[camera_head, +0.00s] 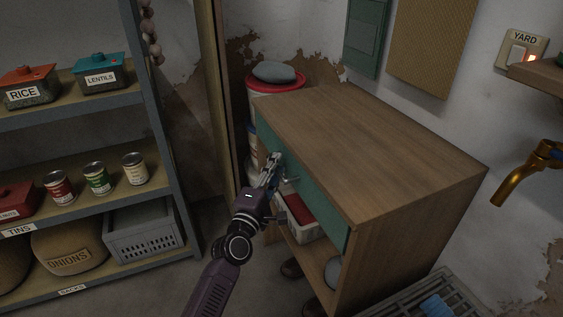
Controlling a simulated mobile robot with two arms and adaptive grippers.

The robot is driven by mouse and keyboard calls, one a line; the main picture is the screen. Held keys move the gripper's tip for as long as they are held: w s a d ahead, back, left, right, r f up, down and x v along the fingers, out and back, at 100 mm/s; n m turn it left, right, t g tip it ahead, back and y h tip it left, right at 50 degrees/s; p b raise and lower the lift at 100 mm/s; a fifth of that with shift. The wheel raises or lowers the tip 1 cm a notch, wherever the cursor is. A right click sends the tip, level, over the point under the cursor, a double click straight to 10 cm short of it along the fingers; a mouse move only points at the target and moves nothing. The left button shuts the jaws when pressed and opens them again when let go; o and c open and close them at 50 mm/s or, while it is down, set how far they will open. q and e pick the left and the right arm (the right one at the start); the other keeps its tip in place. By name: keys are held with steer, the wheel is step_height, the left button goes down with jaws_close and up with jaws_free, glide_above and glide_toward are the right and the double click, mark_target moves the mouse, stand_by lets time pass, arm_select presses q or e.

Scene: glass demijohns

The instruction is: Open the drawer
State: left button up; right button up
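The drawer has a green front (318,203) and sits under the top of a wooden cabinet (375,140). Its front looks flush with the cabinet. A small metal handle (292,180) shows on the drawer front, partly hidden. My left gripper (273,163) is in front of the drawer, close beside the handle and towards its far end. Its fingers point at the green front. I cannot tell whether they touch the front or the handle, or how far apart they are. My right gripper is not in view.
Below the drawer, an open shelf holds a red and white box (303,218). A shelf rack (90,198) with tins, boxes and sacks stands left, with bare floor between. Stacked buckets (262,103) stand behind the cabinet. A brass tap (527,170) juts out at right.

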arm_select(q)
steer(key=shift+s+a+r, duration=0.15)
steer(key=shift+c, duration=0.5)
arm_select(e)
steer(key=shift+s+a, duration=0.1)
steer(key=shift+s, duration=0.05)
arm_select(q)
jaws_close()
